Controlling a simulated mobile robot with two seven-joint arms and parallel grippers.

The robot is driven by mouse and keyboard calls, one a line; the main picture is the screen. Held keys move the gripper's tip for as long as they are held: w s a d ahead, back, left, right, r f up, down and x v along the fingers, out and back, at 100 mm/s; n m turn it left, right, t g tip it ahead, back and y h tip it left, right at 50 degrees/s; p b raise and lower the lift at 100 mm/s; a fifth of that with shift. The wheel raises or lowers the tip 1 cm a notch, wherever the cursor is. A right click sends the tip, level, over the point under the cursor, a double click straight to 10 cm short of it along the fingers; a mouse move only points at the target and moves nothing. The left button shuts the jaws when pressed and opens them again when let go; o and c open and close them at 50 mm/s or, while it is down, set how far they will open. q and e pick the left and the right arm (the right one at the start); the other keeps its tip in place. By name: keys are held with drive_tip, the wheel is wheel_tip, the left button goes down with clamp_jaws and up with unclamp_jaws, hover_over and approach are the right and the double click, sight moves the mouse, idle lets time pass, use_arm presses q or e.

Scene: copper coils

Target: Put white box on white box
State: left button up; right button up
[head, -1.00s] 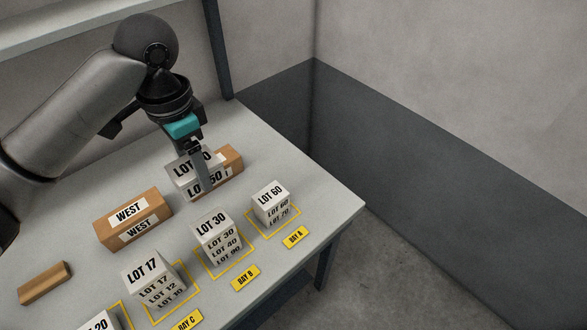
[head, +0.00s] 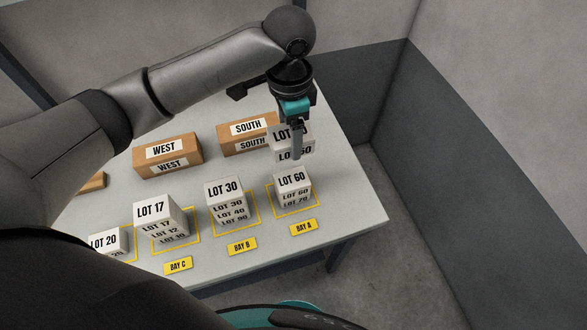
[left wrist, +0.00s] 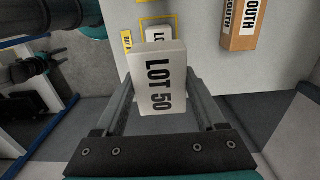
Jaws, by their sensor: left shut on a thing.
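My left gripper (head: 296,148) is shut on a white box (head: 281,136), held in the air above and behind the stack in Bay A. In the left wrist view the held box (left wrist: 158,90) sits between the two fingers and reads LOT 50. A white box labelled LOT 60 (head: 291,179) tops the Bay A stack, inside a yellow outline. Its top partly shows beyond the held box in the left wrist view (left wrist: 158,33). The held box and the stack look apart.
White stacks topped LOT 30 (head: 224,190) and LOT 17 (head: 153,209) stand in the bays to the left, with LOT 20 (head: 103,240) farther left. Brown boxes marked WEST (head: 168,160) and SOUTH (head: 240,139) stand behind. The table's right edge is near Bay A.

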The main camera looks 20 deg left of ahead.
use_arm(q)
wheel_tip(320, 180, down, 13)
drive_tip(key=shift+f+b, duration=0.1)
drive_tip(key=shift+b, duration=0.55)
drive_tip(key=shift+f, duration=0.1)
drive_tip(key=o, duration=1.5)
drive_tip(key=shift+o, duration=0.2)
wheel_tip(320, 180, up, 12)
drive_tip(key=shift+r+p, duration=0.15)
drive_tip(key=shift+p, duration=0.55)
